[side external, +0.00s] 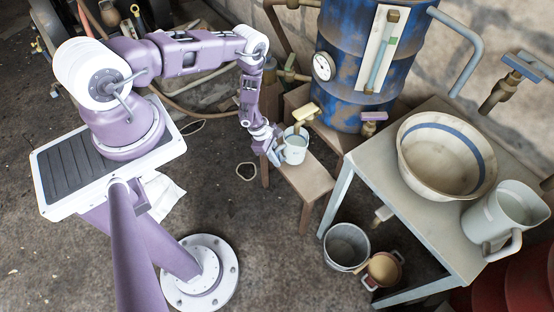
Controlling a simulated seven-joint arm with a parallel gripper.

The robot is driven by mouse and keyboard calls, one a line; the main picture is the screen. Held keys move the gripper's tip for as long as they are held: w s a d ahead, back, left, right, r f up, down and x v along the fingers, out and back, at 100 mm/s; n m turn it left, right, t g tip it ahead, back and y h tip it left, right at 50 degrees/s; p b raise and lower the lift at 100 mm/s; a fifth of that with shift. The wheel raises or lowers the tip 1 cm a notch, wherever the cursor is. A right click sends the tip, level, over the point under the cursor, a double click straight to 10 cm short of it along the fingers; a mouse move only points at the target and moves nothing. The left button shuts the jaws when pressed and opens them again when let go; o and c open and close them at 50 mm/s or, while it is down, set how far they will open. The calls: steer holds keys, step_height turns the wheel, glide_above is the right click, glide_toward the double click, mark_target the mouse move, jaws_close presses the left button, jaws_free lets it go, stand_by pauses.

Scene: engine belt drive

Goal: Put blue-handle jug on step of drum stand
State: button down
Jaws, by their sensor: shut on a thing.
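A small white jug (295,152) is at my gripper (276,150), near the middle of the side view. My gripper is shut on its handle side, and the fingers hide most of the handle; a bit of blue shows there. The jug looks upright and its opening faces up. It overlaps the wooden step (312,180) of the drum stand; I cannot tell whether its base touches the step or is just above it. The blue rusty drum (362,70) stands behind, with a yellow-handled tap (306,113) close above the jug.
A table (425,205) at right carries a large striped bowl (447,155) and a white jug (500,215). A metal bucket (346,246) and a tan pot (383,269) are on the floor below. A purple-handled tap (373,118) juts from the drum. The step's front part is clear.

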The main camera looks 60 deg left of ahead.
steer(key=shift+f, duration=0.7)
steer(key=c, duration=1.4)
jaws_free()
steer(key=shift+f, duration=0.15)
steer(key=shift+o, duration=0.2)
steer(key=v, duration=1.2)
steer(key=shift+w, duration=0.1)
